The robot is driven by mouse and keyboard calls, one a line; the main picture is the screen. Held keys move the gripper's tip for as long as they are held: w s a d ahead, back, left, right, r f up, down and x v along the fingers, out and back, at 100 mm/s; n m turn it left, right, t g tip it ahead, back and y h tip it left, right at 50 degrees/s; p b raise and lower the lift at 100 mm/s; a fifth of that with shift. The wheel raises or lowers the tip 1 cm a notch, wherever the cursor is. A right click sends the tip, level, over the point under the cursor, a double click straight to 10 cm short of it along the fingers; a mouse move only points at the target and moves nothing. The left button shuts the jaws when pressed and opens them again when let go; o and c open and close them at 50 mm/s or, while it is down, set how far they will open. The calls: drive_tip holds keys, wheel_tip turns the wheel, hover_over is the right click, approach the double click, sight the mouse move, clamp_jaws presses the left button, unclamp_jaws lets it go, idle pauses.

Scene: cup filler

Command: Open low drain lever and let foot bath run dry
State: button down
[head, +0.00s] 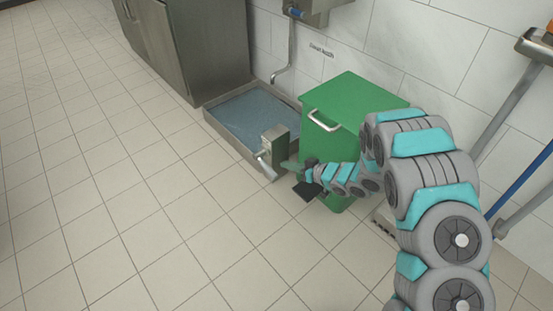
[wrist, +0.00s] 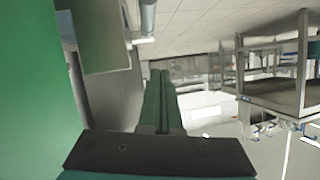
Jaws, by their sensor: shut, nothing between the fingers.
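The foot bath (head: 228,138) is a shallow metal tray on the floor with blue water in it. A grey metal box (head: 275,141) stands at its near right corner. A pale lever (head: 263,158) sticks out low from the box toward the floor. My gripper (head: 290,165) is low, just right of the box and lever, in front of the green bin. In the wrist view, its two fingers (wrist: 160,100) lie together with nothing between them. The box (wrist: 97,35) shows there at upper left and the lever (wrist: 146,22) beside it, ahead of the fingertips. I cannot tell whether the fingertips touch the lever.
The green lidded bin (head: 345,100) stands close behind my gripper; its side (wrist: 35,90) fills the left of the wrist view. A metal cabinet (head: 200,45) stands behind the bath, and a pipe (head: 291,50) hangs above. The tiled floor (head: 130,200) at left is clear.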

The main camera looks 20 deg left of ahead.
drive_tip(key=w+d+h, duration=0.1)
drive_tip(key=d, duration=0.2)
approach(268, 166)
drive_tip(key=w+a+r, duration=0.1)
drive_tip(key=w+a, duration=0.1)
drive_tip(key=a, duration=0.1)
drive_tip(key=shift+a+f, duration=0.4)
drive_tip(key=shift+f, duration=0.2)
drive_tip(key=shift+a+f, duration=0.4)
drive_tip(key=shift+f, duration=0.2)
drive_tip(key=shift+a+f, duration=0.2)
drive_tip(key=shift+f, duration=0.35)
drive_tip(key=shift+f, duration=0.1)
